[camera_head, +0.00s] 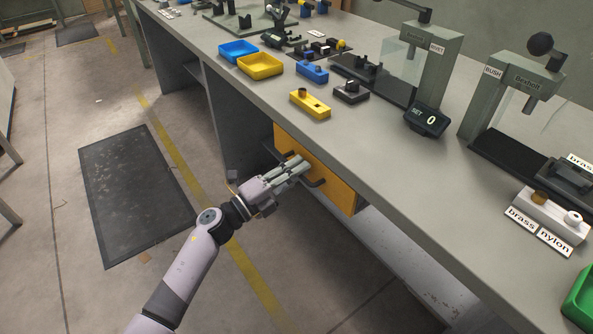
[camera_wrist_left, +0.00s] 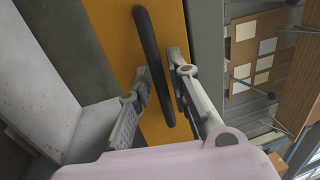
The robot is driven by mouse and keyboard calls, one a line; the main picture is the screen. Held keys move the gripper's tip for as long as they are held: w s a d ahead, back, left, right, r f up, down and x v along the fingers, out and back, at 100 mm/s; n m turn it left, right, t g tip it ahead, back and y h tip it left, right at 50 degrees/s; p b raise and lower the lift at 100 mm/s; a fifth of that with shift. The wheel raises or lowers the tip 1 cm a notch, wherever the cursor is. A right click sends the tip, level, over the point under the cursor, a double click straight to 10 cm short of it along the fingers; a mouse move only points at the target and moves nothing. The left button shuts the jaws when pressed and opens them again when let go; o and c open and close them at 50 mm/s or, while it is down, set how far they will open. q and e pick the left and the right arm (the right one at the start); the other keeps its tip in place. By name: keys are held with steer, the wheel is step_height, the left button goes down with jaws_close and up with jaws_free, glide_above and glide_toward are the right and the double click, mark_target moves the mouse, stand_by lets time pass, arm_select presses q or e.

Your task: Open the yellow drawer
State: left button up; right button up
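The yellow drawer (camera_head: 340,190) is under the front edge of the grey workbench, and its front looks closed against the bench. It has a dark bar handle (camera_head: 316,183), partly hidden by my left gripper (camera_head: 301,164) in the head view. In the left wrist view, the handle (camera_wrist_left: 148,45) runs between the two fingers of my left gripper (camera_wrist_left: 161,72), against the yellow drawer front (camera_wrist_left: 112,30). The fingers are apart, one on each side of the handle, with gaps visible. My right gripper is not in view.
The workbench top (camera_head: 385,160) carries a blue tray (camera_head: 238,51), a yellow tray (camera_head: 260,66), a yellow block (camera_head: 310,104) and grey press stands (camera_head: 430,60). A dark mat (camera_head: 135,190) lies on the floor at left. The floor before the drawer is clear.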

arm_select(q)
steer(key=shift+c, duration=0.4)
jaws_close()
